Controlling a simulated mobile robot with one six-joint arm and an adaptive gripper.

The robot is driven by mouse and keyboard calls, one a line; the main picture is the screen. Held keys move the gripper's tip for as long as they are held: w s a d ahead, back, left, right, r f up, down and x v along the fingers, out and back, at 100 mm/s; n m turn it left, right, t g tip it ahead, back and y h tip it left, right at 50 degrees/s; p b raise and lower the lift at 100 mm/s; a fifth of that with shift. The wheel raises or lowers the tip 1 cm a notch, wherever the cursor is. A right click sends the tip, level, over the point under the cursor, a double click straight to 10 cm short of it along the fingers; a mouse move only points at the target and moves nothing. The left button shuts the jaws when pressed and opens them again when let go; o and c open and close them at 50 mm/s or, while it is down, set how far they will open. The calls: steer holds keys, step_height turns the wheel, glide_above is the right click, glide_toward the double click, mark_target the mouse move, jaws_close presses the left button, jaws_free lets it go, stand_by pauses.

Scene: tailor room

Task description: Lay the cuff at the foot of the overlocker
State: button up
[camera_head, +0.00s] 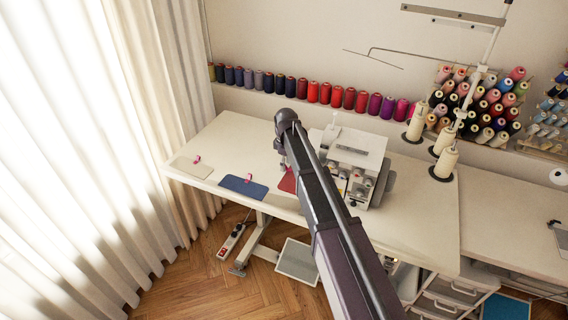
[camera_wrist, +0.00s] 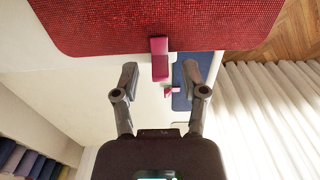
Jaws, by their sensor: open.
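A red fabric piece (camera_head: 287,183) lies on the white table, left of the overlocker (camera_head: 350,165) and partly hidden by my arm. In the wrist view the red piece (camera_wrist: 180,22) fills the top, with a pink clip (camera_wrist: 159,58) at its edge. A blue piece (camera_head: 243,186) and a cream piece (camera_head: 192,168), each with a pink clip, lie further left. The pictures do not show which piece is the cuff. My gripper (camera_wrist: 160,76) is open and empty, with the red piece's clip between or just beyond its fingertips. In the head view my gripper (camera_head: 283,160) is mostly hidden.
Thread cones (camera_head: 336,95) line a wall ledge behind the table (camera_head: 232,135). White cones (camera_head: 445,162) on a thread stand are right of the overlocker. A curtain (camera_head: 90,150) hangs at the left. Bare tabletop lies behind the fabric pieces.

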step_height(320, 180, up, 11)
steer(key=p, duration=1)
steer(key=shift+p, duration=0.35)
steer(key=shift+r, duration=0.1)
stand_by(0.4)
steer(key=s+d+m, duration=1.4)
steer(key=s+d, duration=0.8)
steer(key=s, duration=0.4)
steer(key=shift+d, duration=0.2)
